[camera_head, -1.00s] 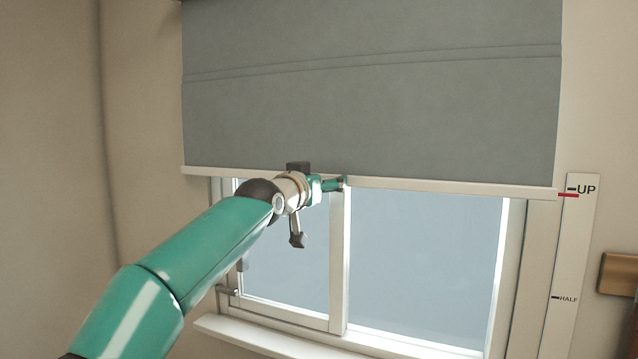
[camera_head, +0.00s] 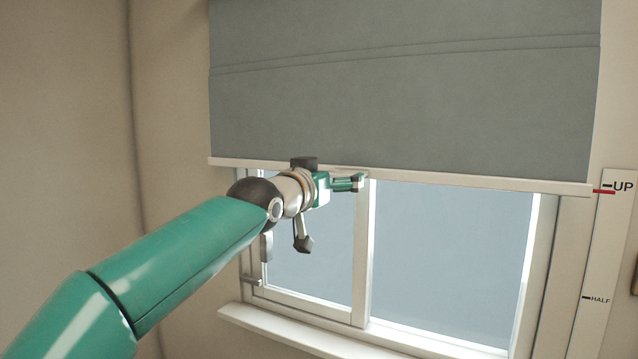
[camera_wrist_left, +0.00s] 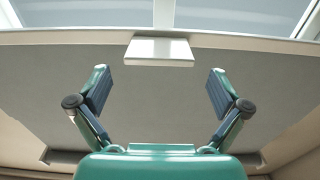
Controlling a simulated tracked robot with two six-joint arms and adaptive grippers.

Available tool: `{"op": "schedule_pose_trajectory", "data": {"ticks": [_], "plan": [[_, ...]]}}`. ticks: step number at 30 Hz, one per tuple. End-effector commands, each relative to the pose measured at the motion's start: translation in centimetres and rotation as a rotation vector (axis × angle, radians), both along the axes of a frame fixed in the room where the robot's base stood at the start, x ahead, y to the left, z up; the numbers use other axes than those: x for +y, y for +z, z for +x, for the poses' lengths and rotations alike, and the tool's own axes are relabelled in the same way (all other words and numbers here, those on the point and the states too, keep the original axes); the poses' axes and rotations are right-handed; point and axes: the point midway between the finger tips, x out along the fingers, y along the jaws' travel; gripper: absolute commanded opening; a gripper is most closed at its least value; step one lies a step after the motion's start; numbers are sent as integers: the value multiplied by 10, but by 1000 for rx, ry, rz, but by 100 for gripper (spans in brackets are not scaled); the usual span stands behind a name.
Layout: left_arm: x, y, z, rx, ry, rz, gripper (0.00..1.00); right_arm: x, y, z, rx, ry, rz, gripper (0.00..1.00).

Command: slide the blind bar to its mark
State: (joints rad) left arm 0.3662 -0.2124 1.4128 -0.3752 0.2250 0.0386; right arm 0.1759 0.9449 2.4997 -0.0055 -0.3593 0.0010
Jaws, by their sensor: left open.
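The grey blind (camera_head: 400,110) covers the upper window and ends in a white bar (camera_head: 470,182). A red pointer (camera_head: 603,191) at the bar's right end sits just below the UP line on the white scale strip (camera_head: 603,240); HALF is lower. My left gripper (camera_head: 350,182) is at the bar's underside, left of centre. In the left wrist view the gripper (camera_wrist_left: 160,88) is open and empty. A white tab (camera_wrist_left: 159,52) on the bar (camera_wrist_left: 60,37) lies just beyond and between the fingertips, apart from both. My right gripper is not in view.
The window frame (camera_head: 361,250) and sill (camera_head: 290,332) are below the bar. A small latch (camera_head: 250,281) is at the window's left side. Plain wall (camera_head: 175,130) is on the left. My left arm crosses the lower left.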

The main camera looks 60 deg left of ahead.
Motion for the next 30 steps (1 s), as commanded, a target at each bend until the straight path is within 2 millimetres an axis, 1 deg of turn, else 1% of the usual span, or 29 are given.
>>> {"op": "schedule_pose_trajectory", "data": {"ticks": [1, 3, 6, 10, 14, 27, 30], "plan": [[-5, 1, -11, -2, 0, 1, 100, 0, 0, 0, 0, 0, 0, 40], [-11, 0, -22, -2, 0, 1, 100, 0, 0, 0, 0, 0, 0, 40], [-17, 0, -34, 0, 0, 1, 100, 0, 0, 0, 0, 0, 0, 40], [-22, 0, -44, 0, 0, 0, 100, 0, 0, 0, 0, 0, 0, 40], [-24, -1, -47, 1, 0, 0, 100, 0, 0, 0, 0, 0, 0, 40], [-24, -1, -47, 0, 0, 0, 100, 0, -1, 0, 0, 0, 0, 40], [-26, -6, -39, 10, -11, -5, 100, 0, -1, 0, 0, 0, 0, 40]]}}
